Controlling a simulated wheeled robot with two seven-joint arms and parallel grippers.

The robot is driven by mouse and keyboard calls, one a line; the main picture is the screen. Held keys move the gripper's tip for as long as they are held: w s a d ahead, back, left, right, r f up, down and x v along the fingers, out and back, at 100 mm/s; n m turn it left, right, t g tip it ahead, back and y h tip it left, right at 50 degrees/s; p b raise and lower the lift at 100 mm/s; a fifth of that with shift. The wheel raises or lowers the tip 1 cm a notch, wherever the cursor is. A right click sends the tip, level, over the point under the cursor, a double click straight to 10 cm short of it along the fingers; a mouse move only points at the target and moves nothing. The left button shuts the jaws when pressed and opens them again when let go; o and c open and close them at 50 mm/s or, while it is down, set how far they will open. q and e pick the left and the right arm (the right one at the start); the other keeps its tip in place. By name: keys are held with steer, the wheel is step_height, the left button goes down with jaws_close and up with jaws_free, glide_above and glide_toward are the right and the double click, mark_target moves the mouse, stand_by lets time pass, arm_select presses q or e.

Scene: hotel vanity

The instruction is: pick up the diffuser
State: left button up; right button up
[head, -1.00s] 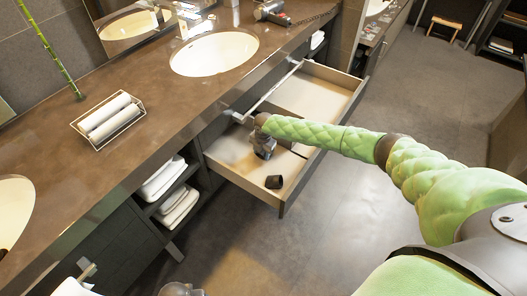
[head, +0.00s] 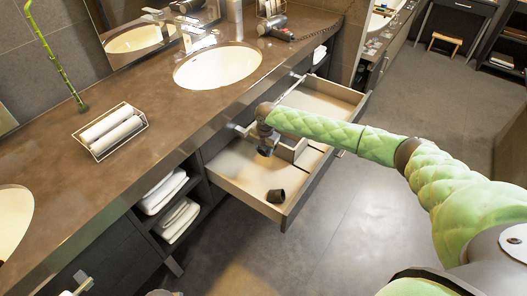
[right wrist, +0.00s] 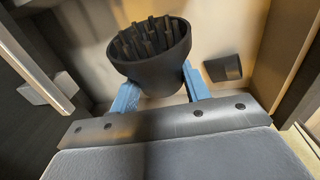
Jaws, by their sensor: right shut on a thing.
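The diffuser (right wrist: 150,52) is a black round cup with several prongs inside. In the right wrist view it sits between the two blue fingers of my right gripper (right wrist: 158,88), its open, pronged side showing. The fingers are shut on its sides. In the head view my right gripper (head: 266,148) points down into the open drawer (head: 238,188), and the diffuser is mostly hidden there by the gripper and wrist. Whether it clears the drawer floor is hard to tell. My left gripper is not clearly in view.
A small black piece (head: 276,196) lies in the drawer's near corner; it also shows in the right wrist view (right wrist: 223,68). Drawer walls and dividers stand close around my gripper. The counter (head: 150,100) edge is behind it, with a sink (head: 217,65) and towel rack (head: 110,132).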

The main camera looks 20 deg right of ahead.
mark_target(264, 147)
steer(key=shift+r+p, duration=1.6)
steer(key=shift+r, duration=0.55)
